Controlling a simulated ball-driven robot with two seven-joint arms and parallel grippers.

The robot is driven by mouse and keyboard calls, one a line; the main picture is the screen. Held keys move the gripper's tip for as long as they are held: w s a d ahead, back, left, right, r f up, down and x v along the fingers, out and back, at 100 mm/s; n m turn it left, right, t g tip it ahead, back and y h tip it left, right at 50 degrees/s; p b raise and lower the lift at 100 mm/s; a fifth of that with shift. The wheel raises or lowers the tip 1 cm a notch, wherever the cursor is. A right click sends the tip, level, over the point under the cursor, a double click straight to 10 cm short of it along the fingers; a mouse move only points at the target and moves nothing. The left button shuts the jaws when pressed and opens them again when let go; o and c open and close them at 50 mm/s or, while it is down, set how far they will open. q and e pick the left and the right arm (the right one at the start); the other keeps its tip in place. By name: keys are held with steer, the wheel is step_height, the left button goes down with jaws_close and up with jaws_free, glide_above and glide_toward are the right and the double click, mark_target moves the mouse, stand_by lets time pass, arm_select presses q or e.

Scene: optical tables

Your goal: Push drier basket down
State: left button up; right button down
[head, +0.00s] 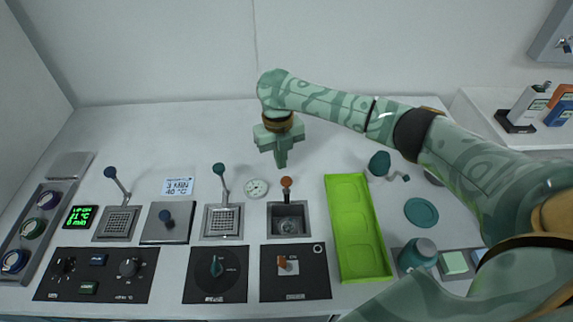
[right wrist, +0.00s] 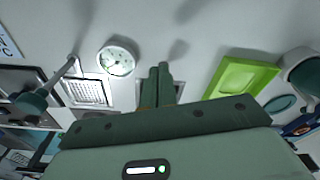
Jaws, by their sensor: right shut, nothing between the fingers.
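My right gripper (head: 281,163) is shut and empty, pointing down above the table behind a recessed square well. The well (head: 288,224) has an upright orange-topped handle (head: 286,183) standing at its rear. Two mesh baskets are set in the table: one with a teal-balled lever (head: 219,169), its mesh at the middle (head: 222,222), and one with a blue-balled lever (head: 110,173). No readable label tells which is the drier basket. In the right wrist view the shut fingers (right wrist: 158,75) cover most of the well, and the teal-lever mesh (right wrist: 87,92) is to their left.
A bright green tray (head: 357,190) stands right of the well. A lidded metal plate (head: 166,235) sits between the baskets. Control panels (head: 216,292) line the front. Teal cups and a dish (head: 421,212) are at right.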

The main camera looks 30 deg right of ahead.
step_height(320, 180, up, 16)
steer(key=w+p, duration=0.1)
steer(key=p, duration=0.4)
steer(key=shift+w+p, duration=0.3)
steer(key=shift+p, duration=0.05)
steer(key=shift+r, duration=0.15)
